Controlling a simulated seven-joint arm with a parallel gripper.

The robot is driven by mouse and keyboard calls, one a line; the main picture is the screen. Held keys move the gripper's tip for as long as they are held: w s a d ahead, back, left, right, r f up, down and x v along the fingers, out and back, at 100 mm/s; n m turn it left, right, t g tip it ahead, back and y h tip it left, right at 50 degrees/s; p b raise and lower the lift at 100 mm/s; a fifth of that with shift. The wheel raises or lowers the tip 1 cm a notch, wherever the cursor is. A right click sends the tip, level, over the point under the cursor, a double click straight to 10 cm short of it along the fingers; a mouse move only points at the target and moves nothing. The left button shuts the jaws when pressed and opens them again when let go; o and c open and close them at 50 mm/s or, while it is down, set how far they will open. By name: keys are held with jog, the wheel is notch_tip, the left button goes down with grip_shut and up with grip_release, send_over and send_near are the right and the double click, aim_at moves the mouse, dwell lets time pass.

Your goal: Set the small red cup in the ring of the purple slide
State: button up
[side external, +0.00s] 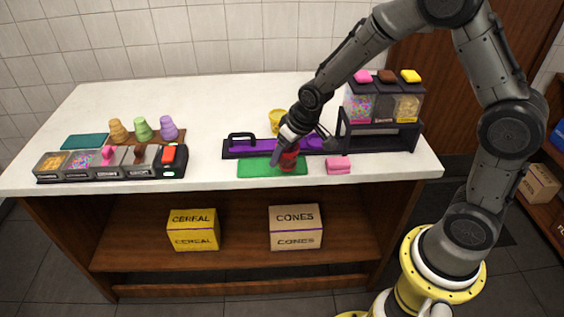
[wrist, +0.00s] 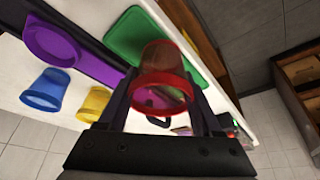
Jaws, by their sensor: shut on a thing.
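My gripper (side external: 284,156) is shut on the small red cup (side external: 289,162), above the green mat (side external: 258,169). In the wrist view the red see-through cup (wrist: 163,65) is between the two fingers of the gripper (wrist: 160,95). The purple slide (side external: 258,147) lies in a dark frame just behind the mat. Its round purple ring part (wrist: 52,40) is at the upper left in the wrist view, apart from the cup. My gripper hides part of the slide in the side view.
A yellow cup (side external: 277,118) stands behind the slide; a blue cup (wrist: 46,88) shows in the wrist view. A dispenser rack (side external: 382,138) stands right, a pink block (side external: 338,165) in front. Topping bins (side external: 110,162) and cones (side external: 143,130) are left.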

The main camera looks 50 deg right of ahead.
jog(key=shift+s, duration=0.2)
jog(key=w+d+r+m+h, duration=0.1)
jog(key=w+d+r+m, duration=0.1)
jog(key=w+d+r, duration=0.35)
jog(key=w+d+r+m+h, duration=0.1)
jog(key=w+d+r+m, duration=0.15)
jog(key=w+r, duration=0.45)
jog(key=w+d+f, duration=0.1)
jog(key=w+f, duration=0.2)
jog(key=w, duration=0.1)
jog(key=w+d+f, duration=0.1)
jog(key=w+f, duration=0.3)
jog(key=w+d+f, duration=0.1)
jog(key=w+f, duration=0.2)
jog(key=w, duration=0.2)
jog(key=shift+w+f, duration=0.1)
jog(key=shift+f, duration=0.25)
jog(key=shift+w+f, duration=0.6)
jog(key=shift+f, duration=1.6)
jog(key=shift+f, duration=0.15)
